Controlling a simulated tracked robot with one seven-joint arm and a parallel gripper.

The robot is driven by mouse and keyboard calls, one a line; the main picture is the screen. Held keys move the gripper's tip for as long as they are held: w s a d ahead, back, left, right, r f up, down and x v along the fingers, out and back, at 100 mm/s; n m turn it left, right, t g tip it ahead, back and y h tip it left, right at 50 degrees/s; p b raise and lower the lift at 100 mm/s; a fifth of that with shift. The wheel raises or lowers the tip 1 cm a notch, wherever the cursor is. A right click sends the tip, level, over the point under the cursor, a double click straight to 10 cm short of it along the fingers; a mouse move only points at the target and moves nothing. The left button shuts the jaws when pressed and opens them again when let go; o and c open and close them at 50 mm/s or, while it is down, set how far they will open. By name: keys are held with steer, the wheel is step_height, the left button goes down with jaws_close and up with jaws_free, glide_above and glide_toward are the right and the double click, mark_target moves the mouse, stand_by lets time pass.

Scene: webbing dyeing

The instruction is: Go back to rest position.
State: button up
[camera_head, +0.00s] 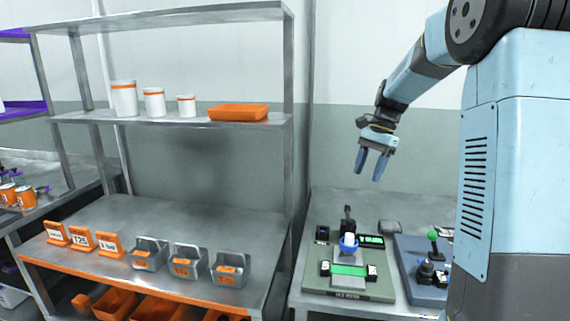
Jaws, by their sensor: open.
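My gripper (371,165) hangs from my light-blue arm at the right of the body camera view. Its two blue fingers point down and stand apart, with nothing between them. It is in the air above the right-hand table (330,207), higher than the devices on it and touching nothing.
Below my gripper, a green-grey device (350,287) with a blue-and-white part stands on the table, beside a blue device (412,262) with a green knob. Left is a metal shelf (170,118) with white canisters and an orange tray (238,112).

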steer(key=s+a+r+n+t+h, duration=0.1)
steer(key=s+n+t, duration=0.2)
steer(key=s, duration=1.2)
steer(key=s+a+r+n+t+h, duration=0.2)
steer(key=s+n+t, duration=0.2)
steer(key=s, duration=1.2)
steer(key=n, duration=0.3)
steer(key=shift+r+n, duration=0.3)
